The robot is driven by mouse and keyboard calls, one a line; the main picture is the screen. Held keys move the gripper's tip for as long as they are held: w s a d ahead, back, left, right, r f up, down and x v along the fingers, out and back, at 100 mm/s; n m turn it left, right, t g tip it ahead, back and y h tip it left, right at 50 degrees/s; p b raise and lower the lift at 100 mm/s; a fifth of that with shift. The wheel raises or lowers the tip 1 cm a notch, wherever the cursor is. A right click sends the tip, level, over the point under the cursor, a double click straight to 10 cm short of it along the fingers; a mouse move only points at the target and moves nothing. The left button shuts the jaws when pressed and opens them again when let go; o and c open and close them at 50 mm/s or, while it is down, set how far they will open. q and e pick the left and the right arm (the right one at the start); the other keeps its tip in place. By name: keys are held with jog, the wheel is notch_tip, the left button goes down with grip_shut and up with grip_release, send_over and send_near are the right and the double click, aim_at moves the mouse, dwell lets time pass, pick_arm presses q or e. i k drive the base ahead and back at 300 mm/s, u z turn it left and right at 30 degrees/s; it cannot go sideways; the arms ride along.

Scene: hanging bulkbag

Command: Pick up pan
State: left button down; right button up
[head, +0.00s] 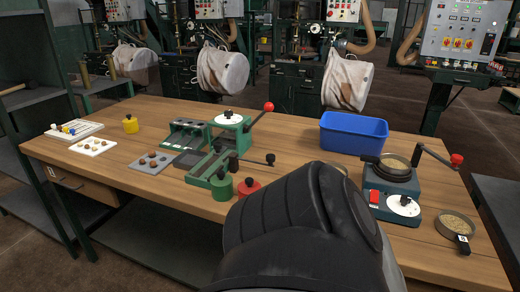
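A shallow round pan (457,221) with a dark rim and tan grainy contents lies near the right edge of the wooden table, with a dark tab with a white mark at its front. A second round, pan-like dish (395,166) sits on top of a dark green device with a white dial, at the right of the table. I cannot tell which of the two is the task's pan. A large black link of my own arm fills the bottom middle and hides part of the table. No fingertips of either gripper show.
A blue bin (352,133) stands behind the device, whose crank has a red knob (456,159). A green device (228,123), a grey tray (152,162) and small containers occupy the table's left and middle. White bags (222,69) hang from machines behind.

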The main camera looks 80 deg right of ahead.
aim_at(392, 165)
jog(key=k, duration=1.75)
jog(key=z, duration=0.05)
